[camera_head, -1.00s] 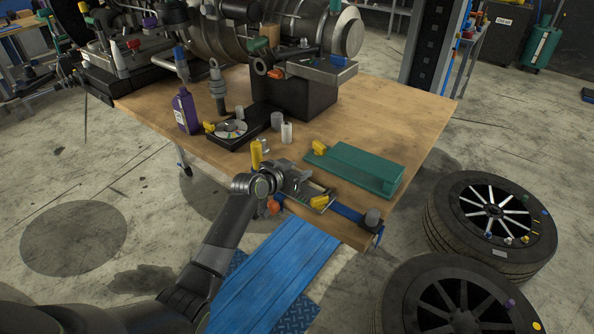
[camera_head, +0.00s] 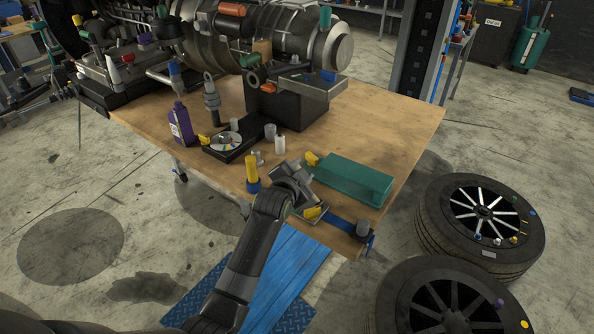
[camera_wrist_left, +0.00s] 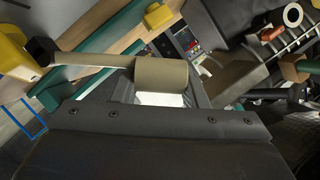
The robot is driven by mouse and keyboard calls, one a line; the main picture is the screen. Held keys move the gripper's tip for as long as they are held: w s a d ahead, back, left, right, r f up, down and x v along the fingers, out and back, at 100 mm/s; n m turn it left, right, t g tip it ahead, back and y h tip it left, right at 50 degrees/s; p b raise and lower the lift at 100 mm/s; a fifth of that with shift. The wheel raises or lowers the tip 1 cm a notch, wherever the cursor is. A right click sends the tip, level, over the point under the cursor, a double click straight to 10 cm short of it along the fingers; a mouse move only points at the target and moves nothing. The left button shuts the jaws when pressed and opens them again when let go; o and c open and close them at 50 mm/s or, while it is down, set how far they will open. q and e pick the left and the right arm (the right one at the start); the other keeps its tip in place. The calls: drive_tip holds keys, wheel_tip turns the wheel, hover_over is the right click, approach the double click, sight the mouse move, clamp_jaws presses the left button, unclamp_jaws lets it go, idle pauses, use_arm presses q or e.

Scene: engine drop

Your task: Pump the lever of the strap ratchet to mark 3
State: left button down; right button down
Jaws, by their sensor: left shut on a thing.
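The strap ratchet (camera_head: 313,213) sits at the table's front edge, with a yellow part on it and a blue strap (camera_head: 343,223) running right from it. My left gripper (camera_head: 300,178) is just above and behind the ratchet, its arm reaching across from the lower left. In the left wrist view, a tan cylindrical grip (camera_wrist_left: 160,76) lies across the jaws, with a pale bar running left from it toward a yellow part (camera_wrist_left: 14,58). My left gripper is shut on this lever grip. The ratchet is partly covered by my gripper, and I cannot read any mark. My right gripper is out of view.
A green block-like case (camera_head: 355,180) stands close behind the ratchet. A yellow-and-blue cylinder (camera_head: 252,172) stands left of my gripper. A black tray (camera_head: 250,135), a purple bottle (camera_head: 181,125) and the engine (camera_head: 290,40) are farther back. Tyres (camera_head: 480,222) lie right of the table.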

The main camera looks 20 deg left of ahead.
use_arm(q)
drive_tip(key=shift+s+d+r+m+t+y, duration=0.3)
drive_tip(key=shift+d+r+m, duration=0.25)
drive_tip(key=shift+d+m, duration=0.15)
drive_tip(key=c, duration=0.8)
unclamp_jaws()
drive_tip(key=shift+c, duration=0.2)
drive_tip(key=shift+p, duration=0.35)
